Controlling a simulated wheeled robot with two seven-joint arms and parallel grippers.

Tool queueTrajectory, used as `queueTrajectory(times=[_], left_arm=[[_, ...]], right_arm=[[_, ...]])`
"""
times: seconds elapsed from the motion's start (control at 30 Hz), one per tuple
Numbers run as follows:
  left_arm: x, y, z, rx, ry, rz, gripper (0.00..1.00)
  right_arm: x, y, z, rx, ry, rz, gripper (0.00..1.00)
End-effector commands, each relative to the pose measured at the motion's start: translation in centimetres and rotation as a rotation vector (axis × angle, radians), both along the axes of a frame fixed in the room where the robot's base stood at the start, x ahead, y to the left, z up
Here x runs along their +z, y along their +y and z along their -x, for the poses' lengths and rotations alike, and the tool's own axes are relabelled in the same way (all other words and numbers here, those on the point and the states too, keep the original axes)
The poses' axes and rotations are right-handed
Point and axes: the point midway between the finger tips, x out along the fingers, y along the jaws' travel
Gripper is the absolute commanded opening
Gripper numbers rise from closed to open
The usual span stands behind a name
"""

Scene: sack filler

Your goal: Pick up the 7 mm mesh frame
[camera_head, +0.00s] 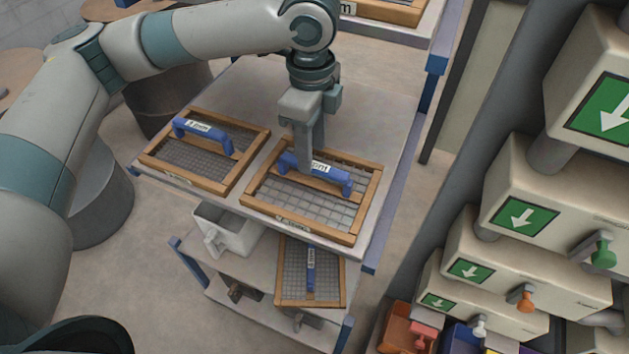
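A wooden mesh frame (368,193) with a blue handle (333,178) lies flat on the right front of the table top. The label on its handle is partly covered by my gripper, so I cannot read its size. A similar mesh frame (224,181) with a blue handle (203,136) lies to its left; its label is too small to read surely. My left gripper (305,165) points down at the right frame's handle, with a finger over its left-middle part. The fingers overlap in this view, so their gap is hidden. My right gripper is out of view.
Another framed mesh (311,265) rests on the lower shelf, beside a white container (227,232). A further frame (389,9) shows on a surface at the top. Machine housings with green arrow signs (518,216) line the right side, above coloured bins (405,328).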

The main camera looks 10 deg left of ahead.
Motion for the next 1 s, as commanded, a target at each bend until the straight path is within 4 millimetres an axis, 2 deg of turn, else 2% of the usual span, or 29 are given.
queueTrajectory(times=[0.23, 0.4, 0.6, 1.0], left_arm=[[-1.0, -0.2, 0.1, 0.0, 0.003, -0.001, 0.39], [-3.1, -0.5, 0.2, 0.0, 0.004, -0.002, 0.39], [-5.0, -0.5, 0.1, -0.001, 0.001, -0.001, 0.39], [-5.2, -0.5, 0.1, -0.001, 0.0, 0.0, 0.39]], right_arm=[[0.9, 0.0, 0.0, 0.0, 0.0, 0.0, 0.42], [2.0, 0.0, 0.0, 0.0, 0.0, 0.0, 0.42], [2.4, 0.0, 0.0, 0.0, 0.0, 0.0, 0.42], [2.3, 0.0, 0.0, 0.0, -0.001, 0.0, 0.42]])
